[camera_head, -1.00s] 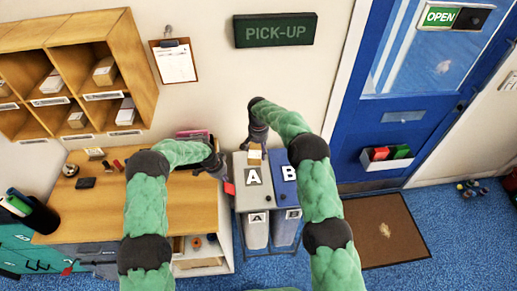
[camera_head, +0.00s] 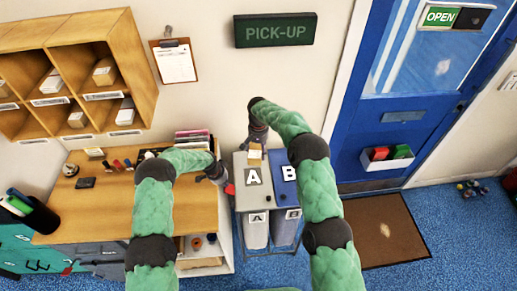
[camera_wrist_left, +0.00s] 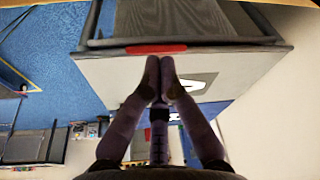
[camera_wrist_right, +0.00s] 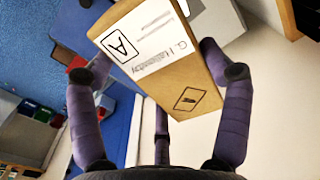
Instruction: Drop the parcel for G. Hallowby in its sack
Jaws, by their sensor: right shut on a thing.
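My right gripper (camera_wrist_right: 166,85) is shut on a brown parcel (camera_wrist_right: 195,103). Its white label reads "G. Hallowby" with a boxed A. In the head view the parcel (camera_head: 254,154) is over the back of the grey lid marked A (camera_head: 252,178), beside the blue lid marked B (camera_head: 285,181). Both lids look closed. Pale sacks A (camera_head: 256,233) and B (camera_head: 286,229) hang below. My left gripper (camera_head: 224,180) is by the red tab (camera_head: 230,189) at lid A's edge. In the left wrist view its fingertips are together close to the red tab (camera_wrist_left: 155,48); contact is unclear.
A wooden counter (camera_head: 100,215) with small items stands left of the sack stand. Wall pigeonholes (camera_head: 75,75) hold several parcels. A blue door (camera_head: 425,110) and brown mat (camera_head: 385,230) are on the right.

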